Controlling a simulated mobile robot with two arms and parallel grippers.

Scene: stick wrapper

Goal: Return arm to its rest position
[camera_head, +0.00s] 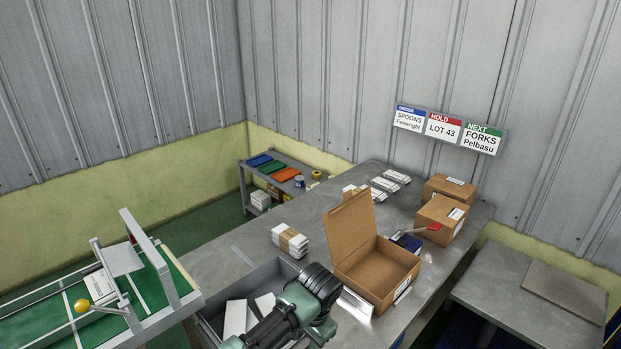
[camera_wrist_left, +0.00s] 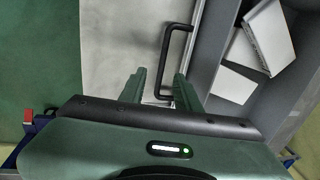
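My left gripper (camera_wrist_left: 159,76) shows in the left wrist view with its two green fingers apart and nothing held between them. A black bar handle (camera_wrist_left: 172,62) on a grey drawer lies just beyond the fingertips; I cannot tell whether they touch. White packs (camera_wrist_left: 268,35) lie inside the drawer to the right. In the head view, a green and black arm of mine (camera_head: 300,306) reaches in from the bottom over the grey drawer (camera_head: 280,270). Its fingers cannot be made out there. My right gripper is not identifiable in either view.
An open cardboard box (camera_head: 350,240) stands on the metal table (camera_head: 235,235) beside my arm. A green conveyor (camera_head: 45,310) is at left, and a low shelf (camera_head: 290,160) at the back.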

